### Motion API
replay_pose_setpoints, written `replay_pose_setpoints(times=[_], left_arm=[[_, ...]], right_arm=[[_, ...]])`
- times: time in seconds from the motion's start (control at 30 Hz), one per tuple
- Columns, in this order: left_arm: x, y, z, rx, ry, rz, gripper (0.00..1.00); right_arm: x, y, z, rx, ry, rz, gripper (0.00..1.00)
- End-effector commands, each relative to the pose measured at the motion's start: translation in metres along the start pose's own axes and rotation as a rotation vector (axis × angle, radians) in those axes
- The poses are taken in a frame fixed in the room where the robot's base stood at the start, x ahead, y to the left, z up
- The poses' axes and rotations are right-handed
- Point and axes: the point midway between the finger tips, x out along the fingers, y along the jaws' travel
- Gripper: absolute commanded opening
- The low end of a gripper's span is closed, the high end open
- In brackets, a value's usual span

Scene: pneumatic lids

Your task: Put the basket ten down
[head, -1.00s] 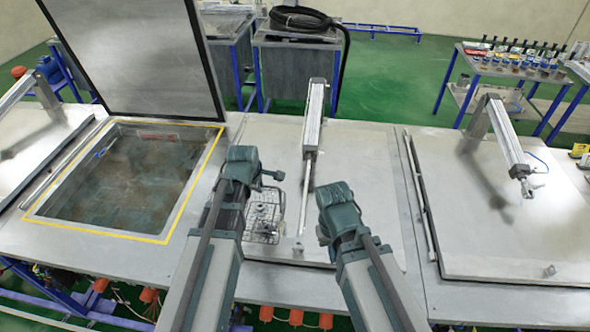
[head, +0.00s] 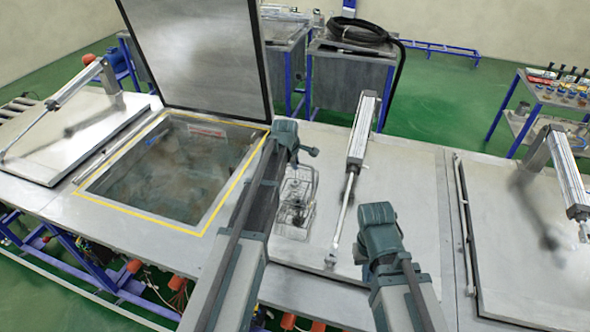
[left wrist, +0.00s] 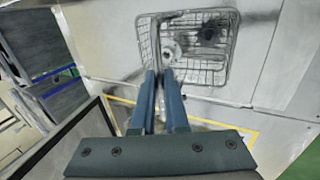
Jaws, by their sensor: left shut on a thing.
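The wire basket (head: 296,208) is at the left part of the closed middle lid (head: 400,190), with dark and metal parts inside. My left gripper (head: 310,152) is above it in the head view, its fingers largely hidden there. In the left wrist view the gripper (left wrist: 166,72) is shut on the near side of the basket (left wrist: 215,68). Whether the basket rests on the lid or hangs just above it, I cannot tell. My right gripper (head: 377,212) is over the lid, right of the lid's cylinder; its fingers are hidden.
An open tank (head: 135,205) with a yellow border and raised lid (head: 195,50) lies to the left. The middle lid's cylinder (head: 362,130) and rod stand right of the basket. Another closed lid (head: 520,230) is at the right.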

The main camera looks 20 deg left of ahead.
Motion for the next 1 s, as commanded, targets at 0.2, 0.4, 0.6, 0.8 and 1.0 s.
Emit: replay_pose_setpoints(times=[0.2, 0.4, 0.6, 0.8, 1.0], left_arm=[[0.008, 0.013, -0.006, -0.001, 0.0, 0.001, 0.0], [0.03, -0.001, -0.005, 0.0, 0.0, 0.001, 0.0], [0.039, -0.007, -0.005, 0.0, 0.0, -0.001, 0.0], [0.038, -0.008, -0.004, 0.001, -0.001, -0.006, 0.15], [0.038, -0.007, -0.005, 0.001, 0.0, -0.004, 0.42]], right_arm=[[0.002, 0.0, 0.0, -0.001, 0.0, 0.0, 0.0], [0.027, -0.002, -0.002, -0.012, 0.001, 0.001, 0.0], [0.038, -0.003, -0.003, -0.015, 0.001, 0.002, 0.0], [0.037, -0.003, -0.003, -0.015, 0.001, 0.002, 0.0], [0.036, -0.003, -0.003, -0.015, 0.001, 0.002, 0.0]])
